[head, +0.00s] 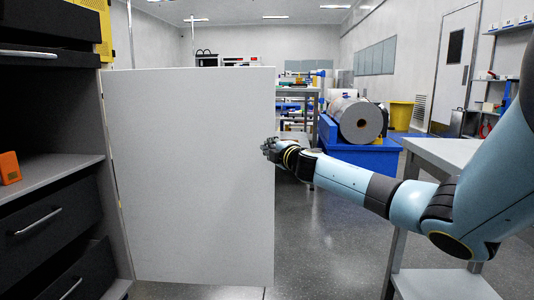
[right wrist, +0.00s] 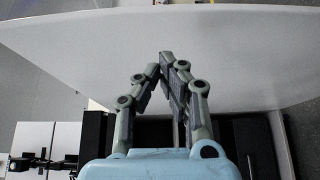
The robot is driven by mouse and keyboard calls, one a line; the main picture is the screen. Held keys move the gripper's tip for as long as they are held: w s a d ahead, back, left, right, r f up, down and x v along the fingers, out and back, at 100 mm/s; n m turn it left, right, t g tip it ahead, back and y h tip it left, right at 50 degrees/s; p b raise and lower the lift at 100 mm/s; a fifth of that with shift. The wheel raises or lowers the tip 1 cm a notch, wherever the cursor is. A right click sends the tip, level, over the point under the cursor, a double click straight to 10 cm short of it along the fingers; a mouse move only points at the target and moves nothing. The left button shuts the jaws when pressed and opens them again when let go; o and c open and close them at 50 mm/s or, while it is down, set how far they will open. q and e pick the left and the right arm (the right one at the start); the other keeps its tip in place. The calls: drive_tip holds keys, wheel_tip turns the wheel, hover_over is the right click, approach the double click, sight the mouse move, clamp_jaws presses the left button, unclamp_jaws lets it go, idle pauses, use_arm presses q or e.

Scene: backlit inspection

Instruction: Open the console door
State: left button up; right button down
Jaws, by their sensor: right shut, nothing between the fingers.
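The console door (head: 190,170) is a flat pale grey panel. It stands swung out from the left console (head: 64,167), hinged along its left edge, and the dark inside of the console shows. My right gripper (head: 268,147) is at the door's free right edge, about mid-height. Its fingers are shut with nothing between them. In the right wrist view, the shut fingertips (right wrist: 167,58) lie against or just in front of the pale door surface (right wrist: 150,30); I cannot tell whether they touch. My left gripper is not in view.
The console has drawers with bar handles (head: 38,222) and a shelf with an orange box (head: 9,168). A grey table (head: 450,153) stands at the right under my arm. A blue stand with a large roll (head: 361,122) is behind. The floor between is clear.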

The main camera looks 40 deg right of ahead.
wheel_tip(320, 180, up, 10)
idle(0.8)
